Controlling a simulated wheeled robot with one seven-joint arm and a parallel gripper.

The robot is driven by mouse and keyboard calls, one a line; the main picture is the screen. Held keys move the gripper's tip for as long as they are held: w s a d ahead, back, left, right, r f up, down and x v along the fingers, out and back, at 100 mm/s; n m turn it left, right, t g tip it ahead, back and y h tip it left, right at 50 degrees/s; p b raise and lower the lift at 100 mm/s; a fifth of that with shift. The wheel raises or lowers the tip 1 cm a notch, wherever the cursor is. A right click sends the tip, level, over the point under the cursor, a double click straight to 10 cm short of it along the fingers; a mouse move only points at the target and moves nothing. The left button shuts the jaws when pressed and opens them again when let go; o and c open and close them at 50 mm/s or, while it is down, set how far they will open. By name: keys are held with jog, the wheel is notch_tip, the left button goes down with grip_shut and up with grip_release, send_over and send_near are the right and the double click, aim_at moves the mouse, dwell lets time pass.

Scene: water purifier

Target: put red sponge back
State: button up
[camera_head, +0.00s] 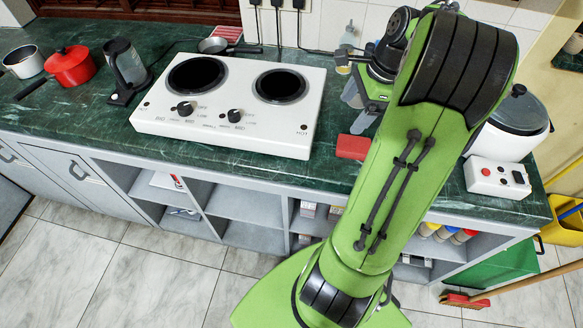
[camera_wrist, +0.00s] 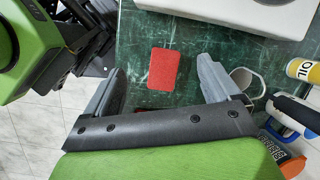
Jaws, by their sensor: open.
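The red sponge (camera_head: 352,147) lies on the green marble counter (camera_head: 328,128), right of the white hob and near the front edge. It also shows flat and whole in the wrist view (camera_wrist: 164,69). My gripper (camera_wrist: 163,68) is open and empty, with a grey finger to either side of the sponge in the wrist view. The fingers appear above the counter; how high cannot be told. In the head view my gripper (camera_head: 360,106) is partly hidden by my green arm.
The white two-burner hob (camera_head: 232,104) stands left of the sponge. A white cooker (camera_head: 513,122) and a control box (camera_head: 497,178) stand to the right. An oil bottle (camera_wrist: 303,70) and a glass-like cup (camera_wrist: 247,82) are right of my gripper. Open shelves (camera_head: 245,208) lie below the counter.

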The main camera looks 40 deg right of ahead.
jog(key=a+r+n+h, duration=0.1)
jog(key=a+r+n, duration=0.2)
jog(key=a+n, duration=0.5)
jog(key=a+r+n+h, duration=0.1)
jog(key=a+r+n, duration=0.25)
jog(key=a, duration=0.75)
jog(key=s+a+n+t, duration=0.3)
jog(key=s+a+n, duration=0.5)
jog(key=n, duration=0.4)
jog(key=shift+s+a+f, duration=0.25)
jog(key=shift+s+a, duration=0.15)
jog(key=shift+s, duration=0.25)
notch_tip(320, 180, up, 7)
jog(key=p, duration=0.6)
jog(key=shift+p, duration=0.35)
